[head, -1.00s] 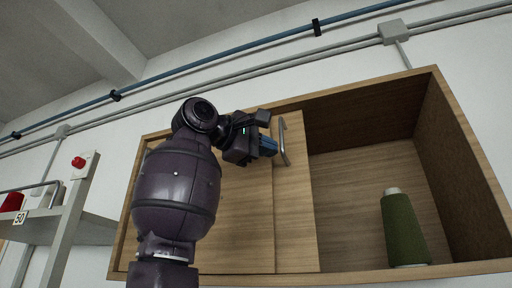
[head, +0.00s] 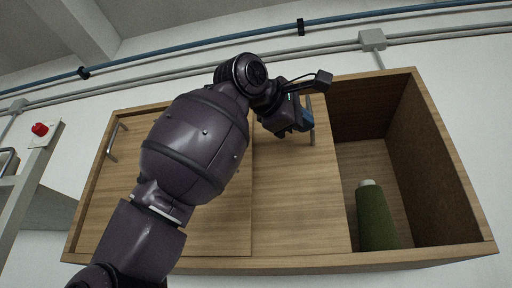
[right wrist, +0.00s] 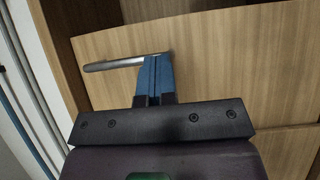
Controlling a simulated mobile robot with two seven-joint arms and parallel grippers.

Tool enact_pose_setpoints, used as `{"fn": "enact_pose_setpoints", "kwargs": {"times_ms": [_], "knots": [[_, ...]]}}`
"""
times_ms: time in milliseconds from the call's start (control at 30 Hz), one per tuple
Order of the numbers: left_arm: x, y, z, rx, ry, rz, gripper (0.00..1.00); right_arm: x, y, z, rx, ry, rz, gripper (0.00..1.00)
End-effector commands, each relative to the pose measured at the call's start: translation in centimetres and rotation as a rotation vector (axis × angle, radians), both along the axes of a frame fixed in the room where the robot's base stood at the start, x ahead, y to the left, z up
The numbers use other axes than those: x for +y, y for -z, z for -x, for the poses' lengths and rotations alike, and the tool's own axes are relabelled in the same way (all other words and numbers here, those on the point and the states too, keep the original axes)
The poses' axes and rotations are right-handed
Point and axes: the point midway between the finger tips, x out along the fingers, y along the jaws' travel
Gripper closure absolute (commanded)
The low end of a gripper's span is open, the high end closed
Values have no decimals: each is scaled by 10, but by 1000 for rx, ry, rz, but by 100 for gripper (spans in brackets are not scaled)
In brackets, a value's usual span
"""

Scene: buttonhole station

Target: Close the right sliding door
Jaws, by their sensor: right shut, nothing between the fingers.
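The wooden wall cabinet (head: 375,262) has two sliding doors. The right sliding door (head: 295,205) stands partway across, leaving the right part of the cabinet open. Its metal bar handle (head: 311,122) is near its right edge; the handle also shows in the right wrist view (right wrist: 112,65). My right gripper (head: 304,123) is shut and empty, its blue fingers beside the handle. In the right wrist view the fingertips (right wrist: 157,60) are at one end of the bar; I cannot tell whether they touch it. My left gripper is not in view.
The left sliding door (head: 125,190) has its own handle (head: 116,141) and is partly hidden by my right arm. A green thread cone (head: 374,218) stands inside the open compartment, clear of the door. A red button (head: 40,129) is on a post at far left.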

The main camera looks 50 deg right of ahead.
Motion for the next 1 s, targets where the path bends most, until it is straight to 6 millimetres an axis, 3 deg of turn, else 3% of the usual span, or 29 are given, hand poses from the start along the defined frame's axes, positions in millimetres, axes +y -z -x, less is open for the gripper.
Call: {"fn": "enact_pose_setpoints", "kwargs": {"times_ms": [33, 200, 500, 700, 1000], "knots": [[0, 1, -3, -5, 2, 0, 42, -11, 2, 19, -9, -2, -7, 100], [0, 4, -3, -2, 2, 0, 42, -38, 1, 71, -9, -1, -6, 100], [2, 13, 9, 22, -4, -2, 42, -74, 0, 139, -3, -2, -5, 100], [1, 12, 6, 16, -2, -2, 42, -87, -1, 163, -1, -2, -4, 100], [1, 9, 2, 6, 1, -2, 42, -91, -1, 172, 1, -3, -3, 100]]}}
